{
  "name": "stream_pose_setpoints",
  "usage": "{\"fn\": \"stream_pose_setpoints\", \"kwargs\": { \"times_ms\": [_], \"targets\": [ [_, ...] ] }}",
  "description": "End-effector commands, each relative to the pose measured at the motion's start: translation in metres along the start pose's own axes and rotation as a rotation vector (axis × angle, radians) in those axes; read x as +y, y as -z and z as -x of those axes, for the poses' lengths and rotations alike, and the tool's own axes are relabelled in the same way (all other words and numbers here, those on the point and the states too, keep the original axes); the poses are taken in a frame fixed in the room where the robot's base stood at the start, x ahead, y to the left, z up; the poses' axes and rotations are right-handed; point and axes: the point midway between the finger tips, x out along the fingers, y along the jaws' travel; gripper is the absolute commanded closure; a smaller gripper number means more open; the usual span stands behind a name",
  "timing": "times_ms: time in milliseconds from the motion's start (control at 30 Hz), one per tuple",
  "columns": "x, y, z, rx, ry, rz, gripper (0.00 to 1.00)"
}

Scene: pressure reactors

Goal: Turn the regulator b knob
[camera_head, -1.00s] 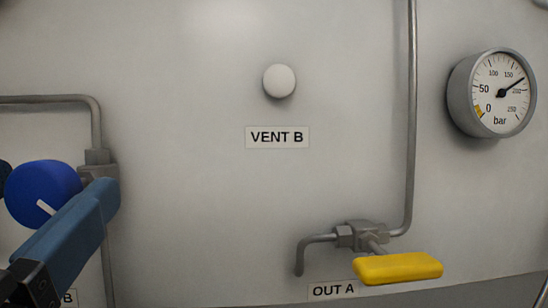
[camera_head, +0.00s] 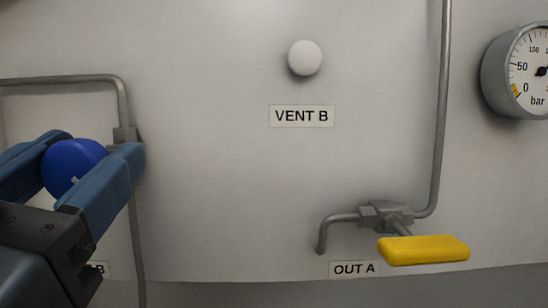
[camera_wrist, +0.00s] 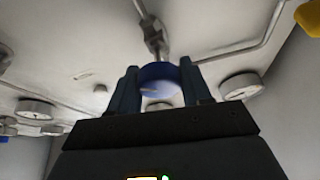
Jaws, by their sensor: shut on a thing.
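A round blue knob (camera_head: 74,166) with a white pointer mark is at the left in the head view, in front of a grey pipe fitting. A label below it is mostly hidden by my gripper; only its end, "B", shows. My gripper (camera_head: 82,165) has one blue finger on each side of the knob and is shut on it. In the wrist view the knob (camera_wrist: 159,82) sits between the two fingers (camera_wrist: 158,88). The white mark points down and to the right in the head view.
A white VENT B button (camera_head: 305,58) is on the panel. A yellow lever (camera_head: 423,250) sticks out by the OUT A label (camera_head: 354,269). A pressure gauge (camera_head: 515,75) is at the right edge.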

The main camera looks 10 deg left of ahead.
Motion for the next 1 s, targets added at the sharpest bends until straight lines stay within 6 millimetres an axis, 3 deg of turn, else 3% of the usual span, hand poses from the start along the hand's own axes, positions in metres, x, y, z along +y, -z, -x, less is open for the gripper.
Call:
{"fn": "stream_pose_setpoints", "kwargs": {
  "times_ms": [600, 633, 867, 1000],
  "targets": [
    [0.0, 0.0, 0.0002, 0.0, 0.033, 0.08, 0.82],
    [-0.0001, 0.0, 0.0001, 0.0, 0.033, 0.08, 0.51],
    [-0.0001, 0.0, 0.0002, 0.0, 0.033, 0.08, 0.29],
    [-0.0001, 0.0, 0.0001, 0.0, 0.033, 0.08, 0.28]
  ]
}}
